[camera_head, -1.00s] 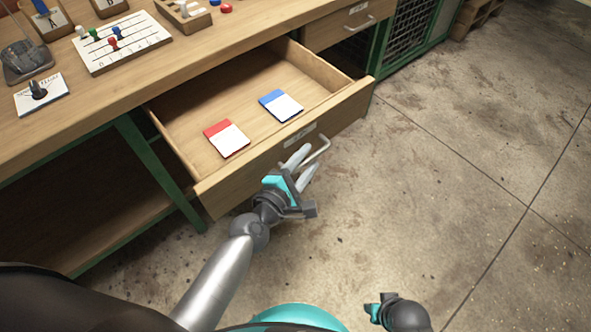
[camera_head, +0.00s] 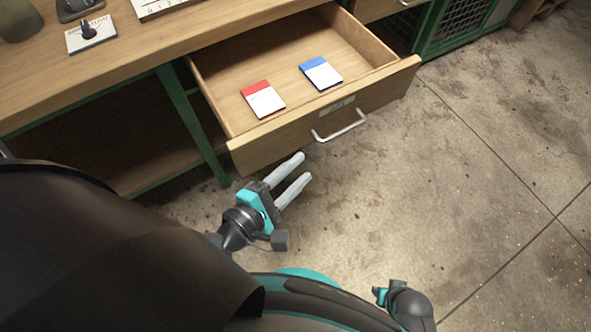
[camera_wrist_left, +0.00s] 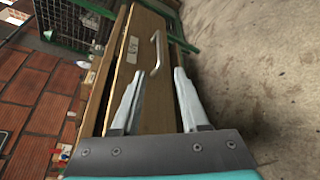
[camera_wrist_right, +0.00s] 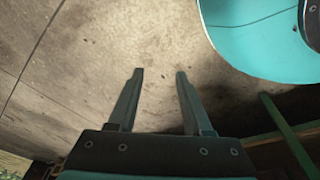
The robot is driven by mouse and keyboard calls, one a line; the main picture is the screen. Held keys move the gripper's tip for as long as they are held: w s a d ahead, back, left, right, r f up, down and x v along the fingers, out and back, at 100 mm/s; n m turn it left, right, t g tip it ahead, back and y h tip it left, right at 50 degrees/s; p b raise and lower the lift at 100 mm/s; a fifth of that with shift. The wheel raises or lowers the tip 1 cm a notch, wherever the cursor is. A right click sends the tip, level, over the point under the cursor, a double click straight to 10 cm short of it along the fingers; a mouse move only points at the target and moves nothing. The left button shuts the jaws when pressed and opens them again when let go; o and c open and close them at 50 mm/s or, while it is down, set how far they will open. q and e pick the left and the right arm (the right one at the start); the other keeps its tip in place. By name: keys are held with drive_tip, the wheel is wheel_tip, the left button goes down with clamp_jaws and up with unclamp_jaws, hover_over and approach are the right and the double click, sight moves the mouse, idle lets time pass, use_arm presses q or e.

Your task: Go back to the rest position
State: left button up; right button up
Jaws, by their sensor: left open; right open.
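My left gripper (camera_head: 300,168) is open and empty, in front of the open drawer (camera_head: 290,137) and apart from its metal handle (camera_head: 339,128). In the left wrist view the open fingers (camera_wrist_left: 155,76) point toward the drawer front, and the handle (camera_wrist_left: 157,52) shows beyond them. My right gripper (camera_wrist_right: 160,75) is open and empty above the concrete floor in the right wrist view. In the head view only part of my right arm shows at the bottom, and its fingers cannot be made out there.
A red-and-white card (camera_head: 263,100) and a blue-and-white card (camera_head: 321,74) lie in the drawer. The wooden workbench (camera_head: 100,75) has green legs (camera_head: 192,120). A metal mesh cabinet (camera_head: 462,25) stands at the back right. The floor (camera_head: 480,170) on the right is clear.

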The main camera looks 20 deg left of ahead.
idle(0.6)
use_arm(q)
drive_tip(key=s+a+f+m+g+y+p, duration=0.1)
drive_tip(key=s+a+f+m+g+p, duration=0.2)
drive_tip(key=f+m, duration=0.5)
drive_tip(key=s+a+f+m+g+y, duration=0.1)
drive_tip(key=a+f+m+g+y, duration=0.25)
drive_tip(key=f, duration=0.85)
drive_tip(key=s+a+f+m+g+p, duration=0.1)
drive_tip(key=s+a+f+m+g, duration=0.1)
drive_tip(key=s+f+m, duration=0.3)
drive_tip(key=s+a+f+m+g+p, duration=0.1)
drive_tip(key=s+a+f+m+g, duration=0.2)
drive_tip(key=s+f+m, duration=0.3)
drive_tip(key=s+a+y, duration=0.1)
drive_tip(key=s, duration=0.2)
drive_tip(key=shift+s+a+m+g, duration=0.15)
drive_tip(key=shift+s+m+g, duration=0.2)
use_arm(e)
drive_tip(key=s+d+f, duration=0.3)
drive_tip(key=s+d, duration=0.2)
drive_tip(key=s, duration=0.3)
drive_tip(key=shift+s+d+f+h, duration=0.25)
drive_tip(key=shift+d+f+h, duration=0.05)
drive_tip(key=shift+d, duration=0.05)
use_arm(q)
drive_tip(key=shift+f, duration=0.1)
